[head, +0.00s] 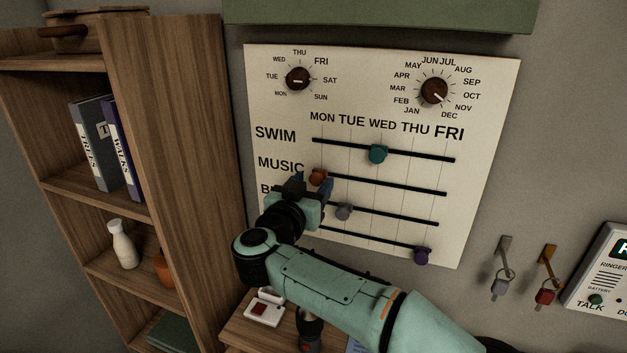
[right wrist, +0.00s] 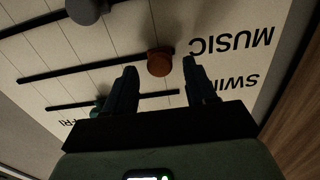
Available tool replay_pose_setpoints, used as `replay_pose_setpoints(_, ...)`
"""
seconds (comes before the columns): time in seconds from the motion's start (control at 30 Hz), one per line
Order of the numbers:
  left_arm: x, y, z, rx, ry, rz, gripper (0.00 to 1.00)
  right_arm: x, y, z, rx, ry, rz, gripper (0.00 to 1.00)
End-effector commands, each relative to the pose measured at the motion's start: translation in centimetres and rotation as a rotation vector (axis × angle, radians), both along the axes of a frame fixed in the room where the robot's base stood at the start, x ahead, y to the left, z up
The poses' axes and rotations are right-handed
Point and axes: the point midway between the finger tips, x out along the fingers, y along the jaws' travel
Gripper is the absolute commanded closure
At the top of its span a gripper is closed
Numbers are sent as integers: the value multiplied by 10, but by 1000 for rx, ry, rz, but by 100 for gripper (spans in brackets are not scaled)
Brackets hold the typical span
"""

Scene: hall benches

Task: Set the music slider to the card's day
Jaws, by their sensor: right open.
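The white wall board (head: 480,130) has a MUSIC row with an orange slider knob (head: 318,176) at the left end of its track, under MON. The knob also shows in the right wrist view (right wrist: 160,62). My right gripper (head: 311,187) is open at this knob, with one finger on each side of it. In the right wrist view the fingertips (right wrist: 160,66) look apart from the knob; how deep it sits between them is hard to tell. No readable day card shows; a bluish sheet (head: 356,346) is cut off at the bottom edge. My left gripper is not in view.
Other knobs are teal (head: 378,154) on SWIM, grey (head: 344,211) and purple (head: 421,256) on lower tracks. Two dials top the board. A wooden shelf (head: 180,150) stands close on the left; hooks with keys (head: 545,290) hang right. The MUSIC track right of the knob is clear.

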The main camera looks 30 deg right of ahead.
Motion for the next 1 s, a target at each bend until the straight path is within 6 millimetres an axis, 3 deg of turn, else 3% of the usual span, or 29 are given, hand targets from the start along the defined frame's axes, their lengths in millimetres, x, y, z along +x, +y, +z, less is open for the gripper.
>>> replay_pose_setpoints(0.2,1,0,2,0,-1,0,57,9,-11,0,-1,1,0,44)
replay_pose_setpoints(0.47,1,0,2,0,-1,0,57,10,-11,0,-1,1,1,44)
replay_pose_setpoints(0.63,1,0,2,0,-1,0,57,10,-11,0,-1,1,1,100)
replay_pose_setpoints(0.87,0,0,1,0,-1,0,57,7,-13,0,0,0,0,100)
replay_pose_setpoints(1.0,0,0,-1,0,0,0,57,-6,-25,0,0,0,0,100)
